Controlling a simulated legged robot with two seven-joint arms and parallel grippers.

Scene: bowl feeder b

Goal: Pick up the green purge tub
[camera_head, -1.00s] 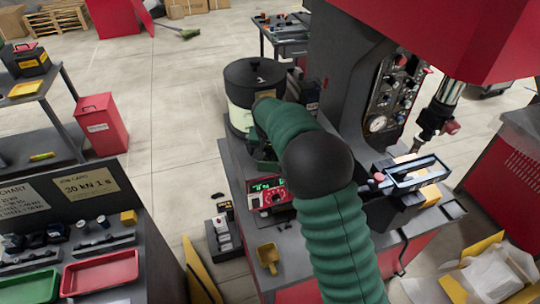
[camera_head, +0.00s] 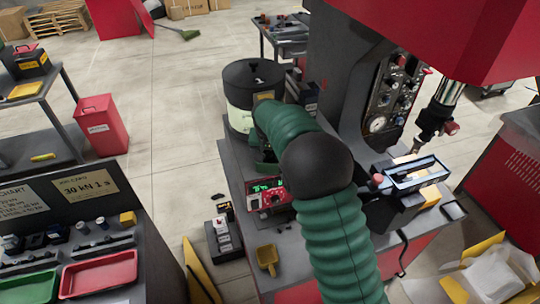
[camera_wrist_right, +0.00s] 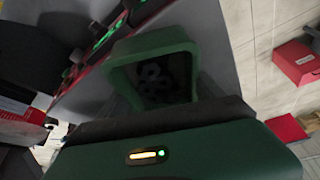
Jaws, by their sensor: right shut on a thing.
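The green purge tub (camera_wrist_right: 122,77) is in the upper middle of the right wrist view, an open box with several small dark ring-like parts inside. My right gripper (camera_wrist_right: 165,118) is shut on the tub at its near side; the fingertips themselves are hard to make out. In the head view my green right arm reaches over the bench and hides most of the gripper (camera_head: 266,160) and the tub. I cannot tell there whether the tub touches the bench. My left gripper is not in view.
A black-lidded round feeder (camera_head: 240,85) stands just behind the gripper. A red meter (camera_head: 268,198) is close in front, and a yellow scoop (camera_head: 267,257) lies nearer on the bench. The press column (camera_head: 340,80) rises to the right. Open floor lies to the left.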

